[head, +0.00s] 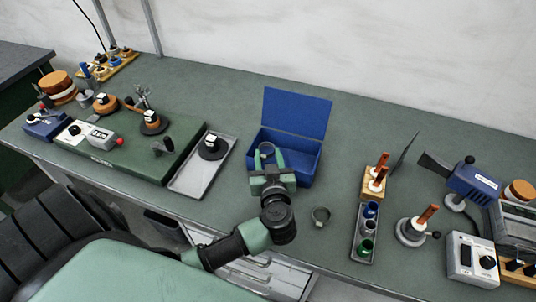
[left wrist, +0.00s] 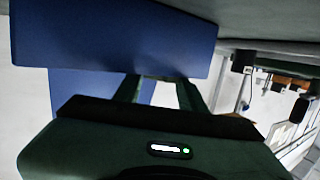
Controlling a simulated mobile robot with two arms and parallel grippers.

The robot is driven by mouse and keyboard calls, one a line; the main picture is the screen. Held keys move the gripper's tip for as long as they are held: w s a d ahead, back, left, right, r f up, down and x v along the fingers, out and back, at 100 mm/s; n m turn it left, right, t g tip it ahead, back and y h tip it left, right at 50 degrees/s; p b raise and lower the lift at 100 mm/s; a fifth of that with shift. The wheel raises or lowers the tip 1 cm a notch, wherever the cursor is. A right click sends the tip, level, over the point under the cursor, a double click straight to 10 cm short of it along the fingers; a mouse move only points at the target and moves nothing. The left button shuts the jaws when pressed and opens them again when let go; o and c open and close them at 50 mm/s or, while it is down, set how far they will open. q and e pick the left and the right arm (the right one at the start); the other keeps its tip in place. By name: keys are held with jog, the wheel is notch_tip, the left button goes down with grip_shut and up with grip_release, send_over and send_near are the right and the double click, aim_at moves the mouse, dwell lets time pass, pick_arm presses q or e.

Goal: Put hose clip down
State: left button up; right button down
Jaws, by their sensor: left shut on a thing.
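My left gripper (head: 267,160) reaches over the left part of the open blue box (head: 301,158). It is shut on a small grey ring, the hose clip (head: 266,147), which shows at the fingertips. In the left wrist view the gripper's fingers (left wrist: 160,85) point at the blue box (left wrist: 110,35), and the clip itself cannot be made out there. A second, similar grey ring (head: 320,216) lies on the green bench to the right of my left arm. My right gripper is not in view.
The box's blue lid (head: 297,111) stands up at the back. A grey tray (head: 203,180) with a black-based part lies to the left. A wooden block with copper rods (head: 374,184) and a narrow tray of small cups (head: 360,252) stand to the right.

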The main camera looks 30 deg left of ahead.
pick_arm(q)
jog(key=o, duration=1.3)
jog(key=shift+f, duration=0.2)
jog(key=shift+o, duration=0.2)
jog(key=shift+s, duration=0.1)
jog(key=shift+r, duration=0.3)
jog(key=r+b+v, duration=0.1)
jog(key=v, duration=1.1)
